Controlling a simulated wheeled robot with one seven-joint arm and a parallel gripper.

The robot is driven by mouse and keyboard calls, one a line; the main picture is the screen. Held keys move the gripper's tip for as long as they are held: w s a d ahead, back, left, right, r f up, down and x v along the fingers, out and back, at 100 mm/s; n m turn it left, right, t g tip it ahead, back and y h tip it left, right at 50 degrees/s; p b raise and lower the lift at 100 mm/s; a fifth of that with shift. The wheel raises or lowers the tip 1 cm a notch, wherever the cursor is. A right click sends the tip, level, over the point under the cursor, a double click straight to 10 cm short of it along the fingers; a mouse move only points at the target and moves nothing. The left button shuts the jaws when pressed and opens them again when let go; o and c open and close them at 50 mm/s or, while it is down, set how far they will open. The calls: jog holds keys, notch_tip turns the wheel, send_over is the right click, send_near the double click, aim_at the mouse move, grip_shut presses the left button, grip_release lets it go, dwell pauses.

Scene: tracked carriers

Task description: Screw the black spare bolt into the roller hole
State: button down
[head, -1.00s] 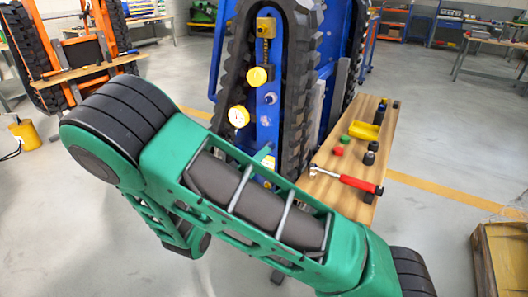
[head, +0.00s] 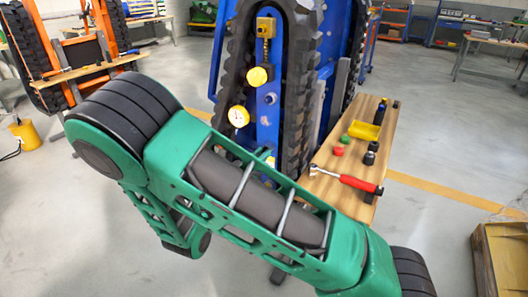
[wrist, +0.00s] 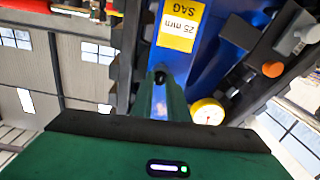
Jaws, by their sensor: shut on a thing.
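The blue carrier (head: 268,120) stands upright inside its black track (head: 300,100) in the head view. My gripper (head: 266,157) is mostly hidden behind my green arm, with its tip at the carrier's lower blue plate. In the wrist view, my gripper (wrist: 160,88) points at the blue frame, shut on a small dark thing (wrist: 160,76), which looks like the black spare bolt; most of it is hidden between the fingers. I cannot make out the roller hole or whether the bolt touches it.
A wooden bench (head: 335,190) right of the track holds a red-handled ratchet (head: 350,181), a yellow tray (head: 364,131) and small red, green and black parts.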

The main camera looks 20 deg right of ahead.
jog(key=shift+r, duration=0.1)
jog(key=c, duration=1.9)
grip_release()
jog(key=shift+s, duration=0.1)
jog(key=shift+o, duration=0.2)
jog(key=n, duration=2.9)
